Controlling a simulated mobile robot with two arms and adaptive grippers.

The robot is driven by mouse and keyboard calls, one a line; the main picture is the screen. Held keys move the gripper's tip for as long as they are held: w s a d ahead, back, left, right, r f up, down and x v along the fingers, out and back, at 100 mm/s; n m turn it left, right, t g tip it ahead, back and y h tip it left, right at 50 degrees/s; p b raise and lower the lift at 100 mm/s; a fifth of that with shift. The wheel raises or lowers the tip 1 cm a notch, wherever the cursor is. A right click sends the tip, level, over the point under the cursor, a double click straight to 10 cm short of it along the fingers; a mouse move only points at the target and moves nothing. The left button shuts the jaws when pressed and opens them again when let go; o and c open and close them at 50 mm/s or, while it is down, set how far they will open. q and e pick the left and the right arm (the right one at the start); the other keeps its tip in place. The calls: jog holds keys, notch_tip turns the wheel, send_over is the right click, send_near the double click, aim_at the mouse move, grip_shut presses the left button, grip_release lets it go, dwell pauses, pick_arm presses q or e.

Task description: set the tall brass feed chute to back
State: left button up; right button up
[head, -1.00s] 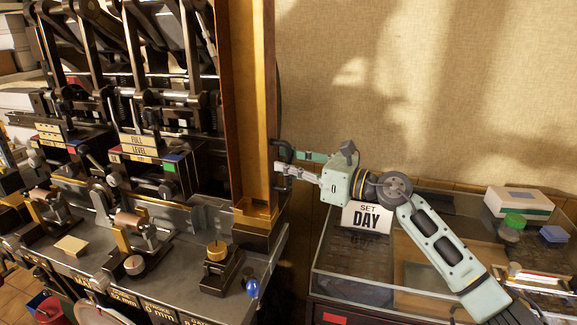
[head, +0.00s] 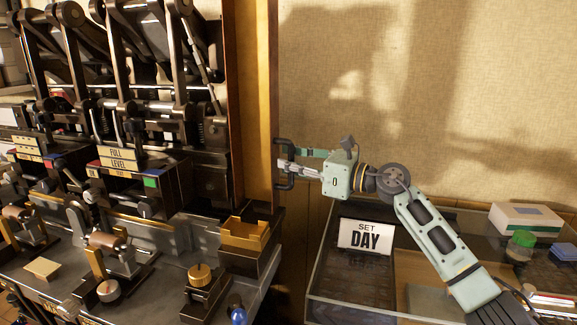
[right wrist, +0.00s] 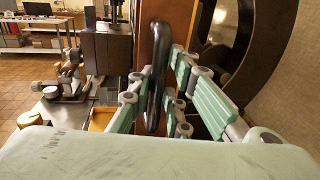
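The tall brass feed chute (head: 258,95) stands upright behind the stepped brass seat (head: 244,234) at the machine's right end. Its top runs out of the head view. A black bar handle (head: 288,180) is on its right side; it also shows in the right wrist view (right wrist: 156,75), in front of the brown chute face (right wrist: 178,22). My right gripper (head: 284,163) is at this handle, with its fingers on either side of the bar. I cannot tell whether they press on it. My left gripper is not in view.
The press machine (head: 150,100) fills the left side. A glass-sided case (head: 335,250) with a "SET DAY" card (head: 364,236) stands below my right arm. A white box (head: 525,218) is at the right. The wall behind is bare.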

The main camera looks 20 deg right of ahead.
jog(key=o, duration=0.4)
jog(key=shift+d, duration=0.35)
jog(key=shift+c, duration=0.2)
jog(key=shift+s+a, duration=0.1)
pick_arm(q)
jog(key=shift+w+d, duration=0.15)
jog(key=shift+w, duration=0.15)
pick_arm(e)
jog(key=v, duration=1.2)
